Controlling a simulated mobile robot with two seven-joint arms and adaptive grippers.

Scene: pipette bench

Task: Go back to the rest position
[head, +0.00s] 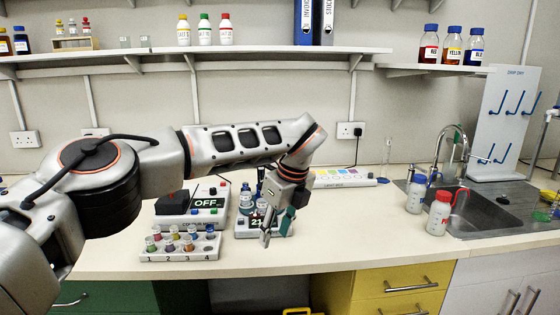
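My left arm reaches across from the left. Its gripper (277,232) points down over the bench, in front of a small device whose display reads 21 (257,222). Its two fingers look apart, one silver and one teal-edged, with nothing clear between them. The gripper hides part of this device and of the bottles on it (246,203). My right gripper is not in view.
A white rack (180,256) with several small coloured vials stands at the front left of the white bench (350,225). Behind it is a device reading OFF (206,203). Two wash bottles (438,217) stand by the sink (480,205). The bench between gripper and sink is clear.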

